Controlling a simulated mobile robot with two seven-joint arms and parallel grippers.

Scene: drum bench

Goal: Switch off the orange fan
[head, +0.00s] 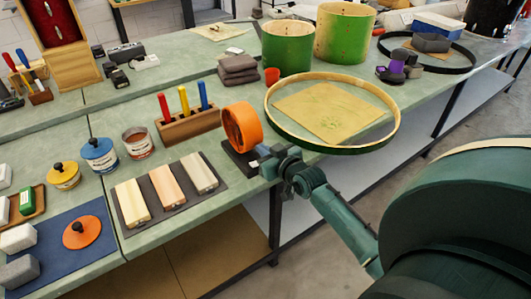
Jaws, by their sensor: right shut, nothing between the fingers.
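The orange fan (242,127) stands upright near the front edge of the green bench (85,205), on a dark base (232,163). Its round orange housing faces partly sideways. My right gripper (264,157) is shut and empty, right beside the lower right side of the fan, at its base. The gripper hides part of the base there. I cannot tell whether it touches the fan, and no switch can be made out. Whether the fan is running is also not clear. My left gripper is not in view.
A wooden hoop (396,122) lies right of the fan around a tan sheet (325,110). A wooden block with colored handles (188,127) stands just left of the fan. A dark mat (127,206) with three pale blocks lies in front. Green drum shells (288,48) stand behind.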

